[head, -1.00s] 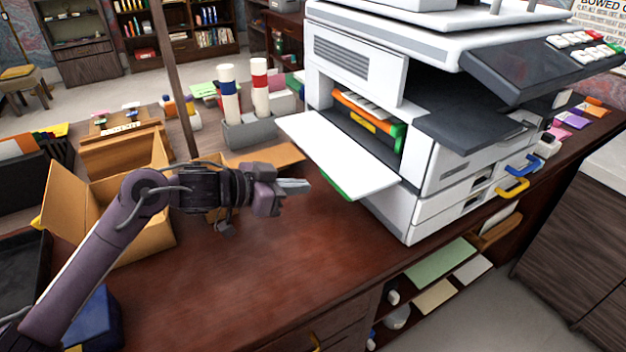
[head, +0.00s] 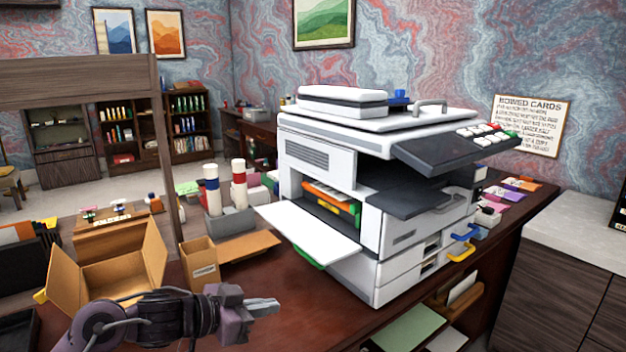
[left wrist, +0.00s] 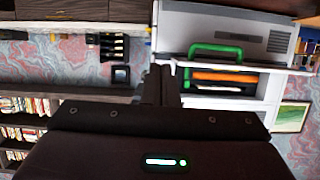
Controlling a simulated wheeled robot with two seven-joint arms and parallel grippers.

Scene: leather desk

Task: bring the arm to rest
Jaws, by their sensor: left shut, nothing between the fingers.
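My left arm (head: 140,318) comes in at the bottom left of the head view. My left gripper (head: 264,307) is shut and empty over the wooden desk (head: 310,315), left of the printer's front. In the left wrist view my left gripper (left wrist: 160,85) shows as dark fingers held together at the centre. The wrist view is turned, and part of the printer with a green handle (left wrist: 220,50) shows beyond the fingers. My right gripper is not in view.
A large white printer (head: 385,220) stands on the desk with its side tray (head: 310,232) folded out. An open cardboard box (head: 105,285) and a smaller carton (head: 200,262) stand behind my left arm. A grey holder (head: 230,222) carries two white tubes. A wooden post (head: 165,150) rises behind them.

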